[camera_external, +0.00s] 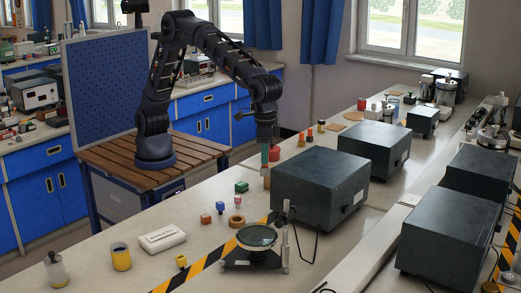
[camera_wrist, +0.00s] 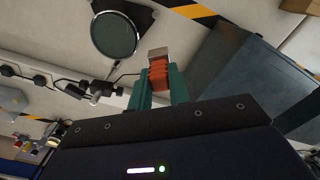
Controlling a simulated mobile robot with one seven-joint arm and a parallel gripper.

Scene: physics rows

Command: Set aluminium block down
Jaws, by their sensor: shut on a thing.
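My gripper (camera_external: 265,158) points down over the bench, close to the left side of a large dark grey box. In the wrist view my gripper (camera_wrist: 160,77) has its green fingers shut, with orange ribbed pads between them. The aluminium block (camera_wrist: 158,53), a small silvery piece, sticks out past the fingertips. In the external view the block (camera_external: 265,172) hangs below the fingers, looking pale and upright. Its lower end is close to the bench top (camera_external: 205,258); I cannot tell whether it touches. The fingers hide its upper part.
The dark box (camera_external: 320,187) stands right beside the block. Striped tape (camera_external: 205,264) crosses the bench. Some bare bench shows left of the small cubes.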

